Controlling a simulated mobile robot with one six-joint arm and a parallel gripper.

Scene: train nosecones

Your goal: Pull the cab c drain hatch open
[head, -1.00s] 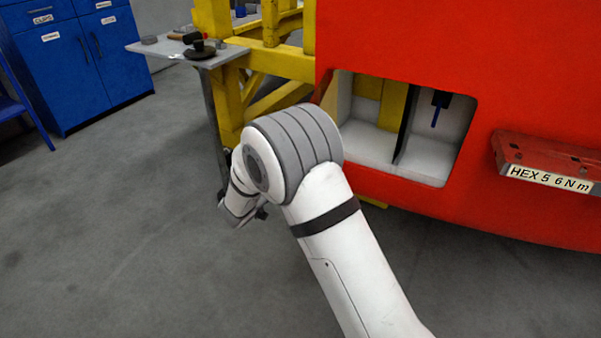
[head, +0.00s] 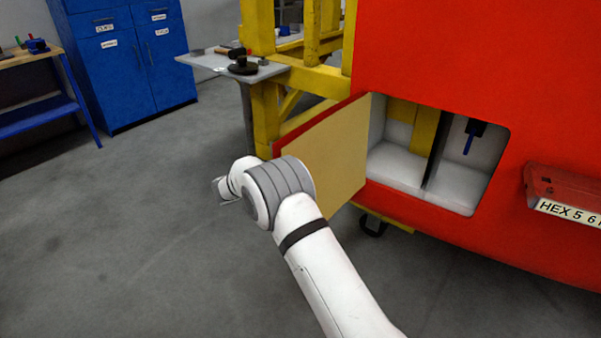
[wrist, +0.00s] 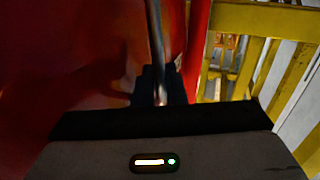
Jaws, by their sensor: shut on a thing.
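The drain hatch (head: 330,150) stands swung out to the left of its rectangular opening in the red nosecone (head: 430,50). Its tan inner face shows in the head view, partly covered by my arm. In the wrist view its red outer side (wrist: 80,60) appears to fill the left, dim and blurred. A metal bar handle (wrist: 155,35) runs down between the dark fingers of my gripper (wrist: 162,88), which is shut on it. In the head view the fingers are hidden behind my arm and the hatch.
The opening shows a white-walled recess (head: 405,170) with a dark divider and a blue-tipped tool. A grey shelf (head: 210,62) with small items and yellow framework (head: 265,110) stand behind the hatch. Floor at left is clear.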

